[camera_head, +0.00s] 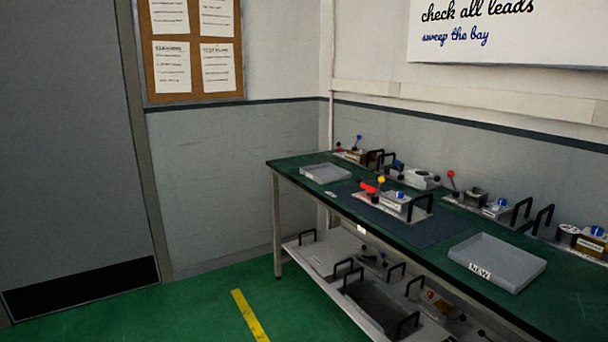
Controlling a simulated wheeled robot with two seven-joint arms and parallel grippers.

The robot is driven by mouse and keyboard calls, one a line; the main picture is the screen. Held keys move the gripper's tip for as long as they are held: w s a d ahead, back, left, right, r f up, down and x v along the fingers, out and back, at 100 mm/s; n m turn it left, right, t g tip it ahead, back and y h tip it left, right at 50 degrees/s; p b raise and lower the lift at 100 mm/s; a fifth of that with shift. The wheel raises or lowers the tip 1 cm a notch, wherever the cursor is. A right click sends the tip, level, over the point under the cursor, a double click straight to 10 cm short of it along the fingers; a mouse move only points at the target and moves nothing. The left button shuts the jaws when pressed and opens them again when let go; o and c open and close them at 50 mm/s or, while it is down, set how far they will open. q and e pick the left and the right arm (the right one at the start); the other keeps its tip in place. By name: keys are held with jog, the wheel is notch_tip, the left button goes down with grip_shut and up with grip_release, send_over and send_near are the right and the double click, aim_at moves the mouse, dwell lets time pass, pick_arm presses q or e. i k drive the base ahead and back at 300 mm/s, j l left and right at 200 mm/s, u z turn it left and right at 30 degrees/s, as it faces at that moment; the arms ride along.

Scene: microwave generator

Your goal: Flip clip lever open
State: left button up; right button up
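A device (398,207) on a light plate sits on the dark mat in the middle of the green workbench. The red part lies low and slanted. Which part is the clip lever, and whether it is open or shut, is too small to tell. Neither of my grippers shows in the head view.
The workbench (300,175) stands right of centre along the wall. More devices with levers and handles line its back. A grey tray (325,173) is at its left end; another tray (497,262), labelled NEW, is at front right. Green floor (205,312) in front is clear.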

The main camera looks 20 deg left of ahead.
aim_at(381, 180)
jog(key=u, duration=0.25)
jog(key=i+z, duration=0.1)
jog(key=z, duration=0.4)
jog(key=i+j+z, duration=0.2)
jog(key=j, duration=0.15)
jog(key=i+j+z, duration=0.2)
jog(key=j, duration=0.15)
jog(key=i+j+z, duration=0.2)
jog(key=j, duration=0.15)
jog(key=i+j+z, duration=0.2)
jog(key=j, duration=0.2)
jog(key=i+j, duration=0.15)
jog(key=j, duration=0.35)
jog(key=i+j, duration=0.15)
jog(key=j, duration=0.35)
jog(key=i+j+z, duration=0.1)
jog(key=j, duration=0.35)
jog(key=i+j, duration=0.15)
jog(key=j, duration=0.35)
jog(key=i+j, duration=0.1)
jog(key=j, duration=0.4)
jog(key=i+j+z, duration=0.1)
jog(key=j, duration=0.4)
